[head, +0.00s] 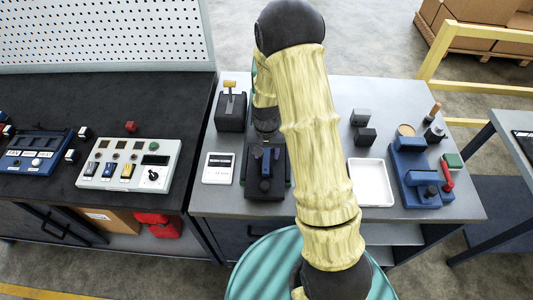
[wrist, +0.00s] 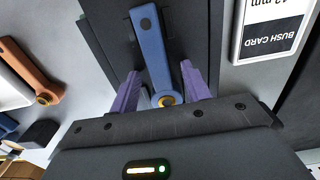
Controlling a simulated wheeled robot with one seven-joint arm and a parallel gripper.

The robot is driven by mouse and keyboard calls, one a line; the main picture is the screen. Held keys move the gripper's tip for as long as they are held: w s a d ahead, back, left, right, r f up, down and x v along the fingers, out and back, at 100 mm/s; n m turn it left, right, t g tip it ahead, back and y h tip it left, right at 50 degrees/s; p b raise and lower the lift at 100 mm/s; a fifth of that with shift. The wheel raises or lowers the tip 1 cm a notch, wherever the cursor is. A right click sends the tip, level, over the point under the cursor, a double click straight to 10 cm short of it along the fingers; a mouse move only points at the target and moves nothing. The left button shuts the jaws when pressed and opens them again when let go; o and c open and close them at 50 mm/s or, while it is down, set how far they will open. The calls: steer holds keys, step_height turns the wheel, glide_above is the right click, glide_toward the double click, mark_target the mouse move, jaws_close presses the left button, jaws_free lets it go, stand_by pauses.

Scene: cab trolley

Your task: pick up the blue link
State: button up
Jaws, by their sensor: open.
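The blue link (wrist: 151,45) is a flat bar with rounded ends, and a brass ring (wrist: 166,100) shows at its near end in the wrist view. It lies over a black block (wrist: 107,38). In the head view the blue link (head: 266,165) shows on the black block (head: 263,189) at the front middle of the grey bench. My gripper (wrist: 160,75) is open, with one purple finger on each side of the link. I cannot tell whether the fingers touch it. In the head view my arm hides part of the bench to the right of the block.
A bush card (head: 218,168) lies left of the block. An orange link (wrist: 30,70) lies apart in the wrist view. A black box with a yellow-topped lever (head: 231,112) stands behind. A white tray (head: 370,182) and a blue fixture (head: 413,175) are to the right.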

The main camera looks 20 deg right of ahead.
mark_target(267, 155)
stand_by(0.5)
jaws_close()
steer(key=shift+w+r, duration=0.1)
steer(key=shift+r, duration=0.55)
step_height(267, 155, up, 9)
steer(key=b, duration=0.1)
steer(key=shift+f+b, duration=0.15)
steer(key=shift+b, duration=0.25)
